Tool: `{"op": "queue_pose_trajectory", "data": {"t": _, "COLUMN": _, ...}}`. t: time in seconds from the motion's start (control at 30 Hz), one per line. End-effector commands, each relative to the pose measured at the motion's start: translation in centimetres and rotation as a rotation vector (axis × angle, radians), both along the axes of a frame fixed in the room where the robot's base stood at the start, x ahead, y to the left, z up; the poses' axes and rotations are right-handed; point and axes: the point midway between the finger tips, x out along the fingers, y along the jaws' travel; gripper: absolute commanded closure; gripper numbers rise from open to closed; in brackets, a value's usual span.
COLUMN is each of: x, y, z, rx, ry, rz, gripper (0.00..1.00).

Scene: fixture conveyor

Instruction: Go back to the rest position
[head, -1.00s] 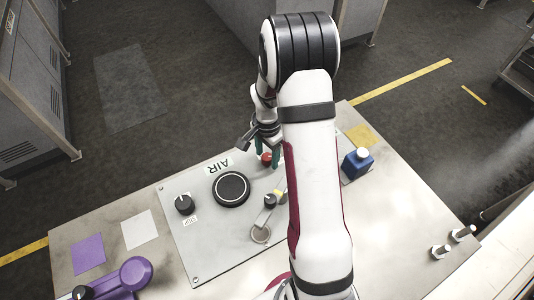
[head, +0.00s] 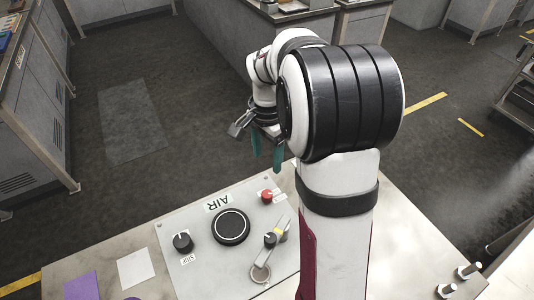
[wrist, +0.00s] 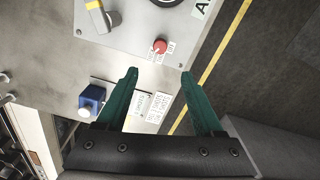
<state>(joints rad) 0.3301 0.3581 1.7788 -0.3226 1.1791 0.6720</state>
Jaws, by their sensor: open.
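My gripper (head: 267,150) is raised above the far edge of the table in the head view, with its green fingers pointing down. In the wrist view my gripper (wrist: 158,85) is open, with nothing between its fingers. The grey control panel (head: 190,265) lies below, apart from the fingers. It carries a red button (head: 267,196), which also shows in the wrist view (wrist: 160,46), a large black round knob (head: 231,227), a small black knob (head: 183,242) and a lever with a yellow mark (head: 278,234).
A blue block with a white top (wrist: 91,102) stands on the table beside the panel. A white square (head: 136,268) and a purple square (head: 82,287) lie at the left. The air above the table is free.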

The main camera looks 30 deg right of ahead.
Motion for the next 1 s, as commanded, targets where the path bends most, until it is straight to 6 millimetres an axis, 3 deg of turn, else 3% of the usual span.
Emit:
{"op": "queue_pose_trajectory", "data": {"t": 0.43, "x": 0.0, "y": 0.0, "z": 0.3, "rx": 0.000, "ry": 0.000, "rz": 0.001, "gripper": 0.31}}
{"op": "queue_pose_trajectory", "data": {"t": 0.53, "x": -1.3, "y": 1.6, "z": 1.4, "rx": 0.008, "ry": -0.004, "rz": 0.056, "gripper": 0.31}}
{"op": "queue_pose_trajectory", "data": {"t": 0.57, "x": -2.3, "y": 2.8, "z": 2.2, "rx": 0.015, "ry": -0.007, "rz": 0.101, "gripper": 0.31}}
{"op": "queue_pose_trajectory", "data": {"t": 0.63, "x": -6.2, "y": 6.5, "z": 4.1, "rx": 0.042, "ry": -0.015, "rz": 0.249, "gripper": 0.31}}
{"op": "queue_pose_trajectory", "data": {"t": 0.7, "x": -11.1, "y": 10.1, "z": 5.2, "rx": 0.073, "ry": -0.023, "rz": 0.422, "gripper": 0.31}}
{"op": "queue_pose_trajectory", "data": {"t": 0.8, "x": -17.6, "y": 13.6, "z": 5.2, "rx": 0.114, "ry": -0.035, "rz": 0.634, "gripper": 0.31}}
{"op": "queue_pose_trajectory", "data": {"t": 0.9, "x": -21.8, "y": 15.3, "z": 4.4, "rx": 0.144, "ry": -0.043, "rz": 0.776, "gripper": 0.31}}
{"op": "queue_pose_trajectory", "data": {"t": 1.0, "x": -23.5, "y": 15.9, "z": 3.8, "rx": 0.156, "ry": -0.048, "rz": 0.839, "gripper": 0.31}}
